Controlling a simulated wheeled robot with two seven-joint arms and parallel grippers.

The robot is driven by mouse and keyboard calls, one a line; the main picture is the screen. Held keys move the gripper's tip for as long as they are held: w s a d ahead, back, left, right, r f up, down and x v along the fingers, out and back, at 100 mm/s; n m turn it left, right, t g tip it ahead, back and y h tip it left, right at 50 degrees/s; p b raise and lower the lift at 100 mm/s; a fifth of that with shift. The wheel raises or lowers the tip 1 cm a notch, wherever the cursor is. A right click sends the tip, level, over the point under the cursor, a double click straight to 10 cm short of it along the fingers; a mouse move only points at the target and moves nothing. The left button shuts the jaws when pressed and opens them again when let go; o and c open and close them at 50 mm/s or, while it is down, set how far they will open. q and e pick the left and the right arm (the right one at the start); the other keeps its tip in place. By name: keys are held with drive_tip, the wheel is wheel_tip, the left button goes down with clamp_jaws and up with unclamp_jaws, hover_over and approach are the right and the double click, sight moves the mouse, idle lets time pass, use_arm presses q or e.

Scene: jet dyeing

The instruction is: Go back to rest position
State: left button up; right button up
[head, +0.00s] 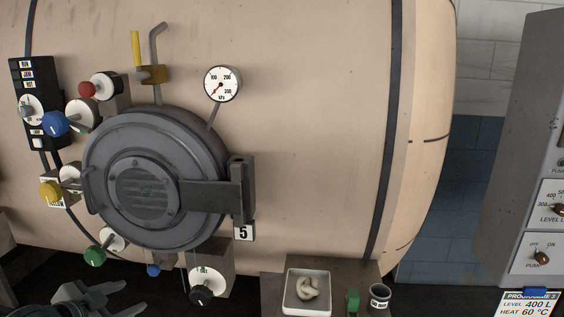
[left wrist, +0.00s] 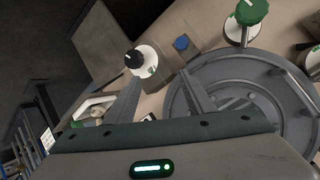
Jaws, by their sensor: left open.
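My left gripper (head: 126,298) is at the bottom left of the head view, below the round grey door (head: 146,190) of the beige vessel. Its two fingers are apart with nothing between them. In the left wrist view the open fingers (left wrist: 160,76) point toward the vessel's front. The black knob on its white dial (left wrist: 140,60) lies beyond the fingertips, and the round door (left wrist: 245,100) is at the right. My right gripper is in neither view.
Several coloured knobs surround the door, including a green knob (head: 95,256) and a black knob (head: 201,295) near my left gripper. A white tray (head: 307,309) with a pale coiled piece and a dark cup (head: 379,297) stand lower right. A grey control panel (head: 520,150) is at far right.

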use_arm(q)
drive_tip(key=s+d+f+n+g, duration=0.15)
drive_tip(key=s+d+f, duration=0.25)
drive_tip(key=s+f, duration=0.4)
drive_tip(key=s+d+f+n+g, duration=0.1)
drive_tip(key=s+d+f+g, duration=0.1)
drive_tip(key=s+d+f, duration=0.65)
drive_tip(key=s+d+f+n+g+y, duration=0.1)
drive_tip(key=s+d+f+n+g, duration=0.1)
drive_tip(key=s+f, duration=0.45)
drive_tip(key=s+d+f+n+g, duration=0.1)
drive_tip(key=s+f+n+g, duration=0.2)
drive_tip(key=s, duration=0.7)
drive_tip(key=w+d+f+m, duration=0.1)
drive_tip(key=w+f, duration=0.1)
drive_tip(key=f, duration=0.9)
drive_tip(key=w+d+f+m, duration=0.1)
drive_tip(key=w+f, duration=0.1)
drive_tip(key=f, duration=0.9)
drive_tip(key=s+f+t, duration=0.1)
drive_tip(key=s+f, duration=0.3)
drive_tip(key=f, duration=0.5)
drive_tip(key=s+d+f+t+h, duration=0.1)
drive_tip(key=s+f, duration=0.3)
drive_tip(key=f, duration=0.6)
drive_tip(key=shift+s, duration=0.35)
